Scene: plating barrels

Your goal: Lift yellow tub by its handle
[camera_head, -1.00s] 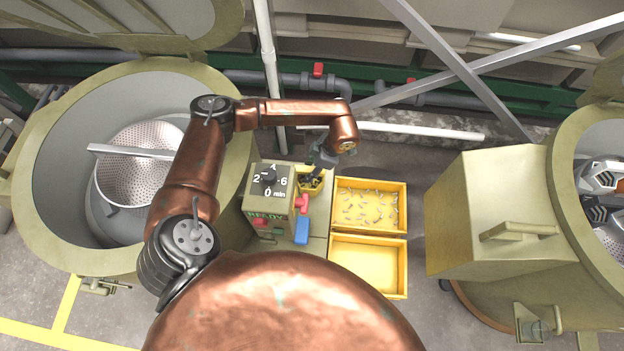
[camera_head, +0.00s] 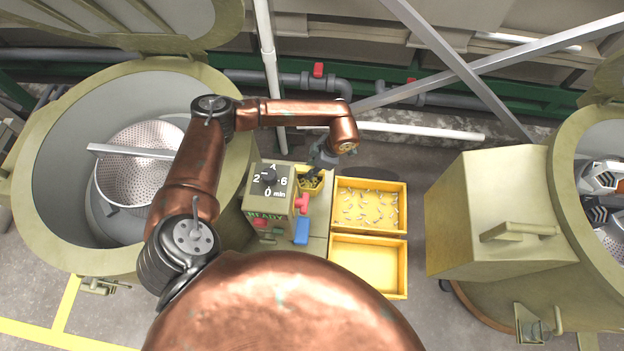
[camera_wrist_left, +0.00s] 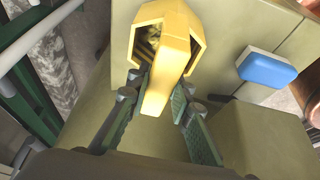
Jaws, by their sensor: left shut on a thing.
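The small yellow tub (camera_head: 312,182) is beside the control box at the back of the bench in the head view. Small dark pieces show inside it. In the left wrist view the tub (camera_wrist_left: 186,30) is at the top centre, its handle (camera_wrist_left: 157,92) pointing down between my fingers. My left gripper (camera_head: 322,160) is at the tub's back edge in the head view. In the left wrist view its green-padded fingers (camera_wrist_left: 160,88) are shut on the handle. I cannot tell whether the tub's base touches the bench.
The control box (camera_head: 262,205) with a dial stands left of the tub. Red (camera_head: 302,203) and blue (camera_head: 301,232) blocks are close in front. Two yellow trays are to the right, the back one (camera_head: 405,208) holding small parts. Large barrels stand on both sides.

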